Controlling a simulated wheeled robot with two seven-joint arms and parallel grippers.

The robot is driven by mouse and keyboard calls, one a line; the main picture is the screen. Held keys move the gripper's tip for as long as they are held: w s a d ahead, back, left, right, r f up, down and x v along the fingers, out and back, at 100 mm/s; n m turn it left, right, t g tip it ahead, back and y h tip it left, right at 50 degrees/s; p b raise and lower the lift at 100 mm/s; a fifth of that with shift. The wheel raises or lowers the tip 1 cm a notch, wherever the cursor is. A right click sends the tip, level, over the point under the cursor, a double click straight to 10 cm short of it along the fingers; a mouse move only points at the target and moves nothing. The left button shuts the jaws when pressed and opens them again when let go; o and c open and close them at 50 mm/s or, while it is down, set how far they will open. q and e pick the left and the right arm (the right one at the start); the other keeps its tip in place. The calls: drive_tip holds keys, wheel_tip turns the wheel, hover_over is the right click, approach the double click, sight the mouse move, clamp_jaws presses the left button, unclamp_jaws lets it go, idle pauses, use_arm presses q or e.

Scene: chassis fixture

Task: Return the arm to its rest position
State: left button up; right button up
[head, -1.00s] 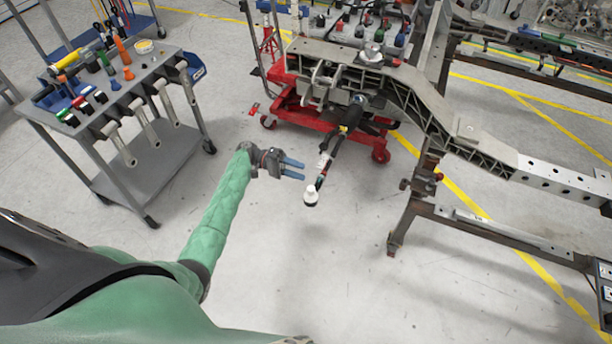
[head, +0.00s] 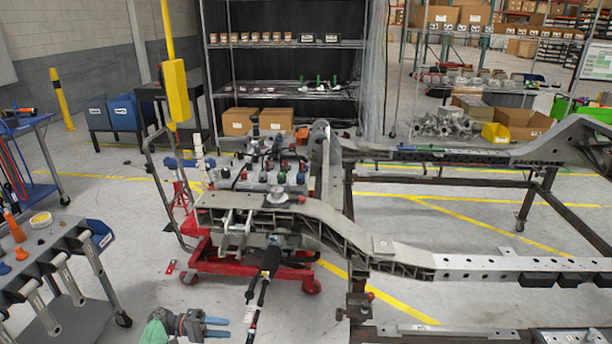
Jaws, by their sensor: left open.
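My left gripper (head: 207,326) shows at the bottom of the head view, left of the middle. Its two blue fingers point to the right and stand apart, with nothing between them. A short piece of my green arm shows behind it; the rest of the arm is below the picture. The gripper is over bare floor, between the grey tool cart and the chassis fixture, apart from both. A black rod-like part (head: 263,278) hangs from the chassis just right of the gripper. My right gripper is out of view.
The grey tool cart (head: 50,262) stands at the left. A red wheeled lift (head: 215,260) stands under the grey chassis frame (head: 330,222), which runs to the right. A dark shelf (head: 285,52) with boxes stands at the back.

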use_arm(q)
drive_tip(key=w+a+f+n+t+y, duration=0.1)
drive_tip(key=w+f+t+y, duration=0.2)
drive_tip(key=w+f+y, duration=0.55)
drive_tip(key=s+d+f+m+t+y, duration=0.1)
drive_tip(key=s+f+m+t+y, duration=0.1)
drive_tip(key=s+f+y, duration=0.4)
drive_tip(key=s+d+f+g, duration=0.1)
drive_tip(key=s+d+f, duration=0.3)
drive_tip(key=s, duration=1)
drive_tip(key=s+d+f+m+g+y, duration=0.1)
drive_tip(key=s+d+f, duration=0.3)
drive_tip(key=s, duration=1)
drive_tip(key=s+d+f+g+y, duration=0.1)
drive_tip(key=s+d+f, duration=0.3)
drive_tip(key=s, duration=1.1)
wheel_tip(320, 180, down, 3)
drive_tip(key=shift+d+r+m+g, duration=0.1)
drive_tip(key=shift+d+m+g, duration=0.25)
drive_tip(key=shift+g, duration=0.35)
drive_tip(key=shift+y, duration=0.25)
